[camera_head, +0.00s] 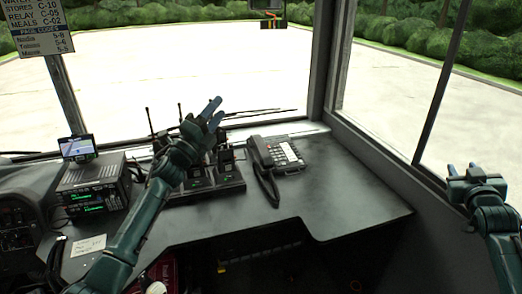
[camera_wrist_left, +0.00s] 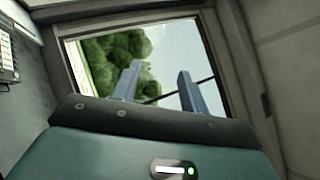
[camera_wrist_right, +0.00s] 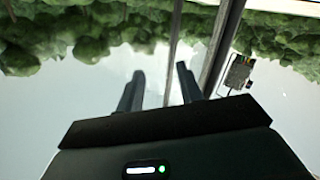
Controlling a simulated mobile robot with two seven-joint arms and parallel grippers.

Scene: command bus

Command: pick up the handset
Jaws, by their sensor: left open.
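The black handset (camera_head: 261,154) lies along the left side of a desk phone (camera_head: 288,152) on the grey counter, with a dark cord hanging down in front of it. My left gripper (camera_head: 214,112) is open and empty, raised above the counter to the left of the phone and apart from the handset. Its two fingers show spread in the left wrist view (camera_wrist_left: 160,72). My right gripper (camera_head: 464,170) is open and empty, far to the right by the side window. Its fingers show apart in the right wrist view (camera_wrist_right: 160,74).
A charger rack (camera_head: 208,190) with handheld radios stands left of the phone, partly behind my left arm. A radio unit (camera_head: 95,185) with a small screen on top is further left. The counter (camera_head: 335,190) right of the phone is clear. Windows and pillars bound the back and right.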

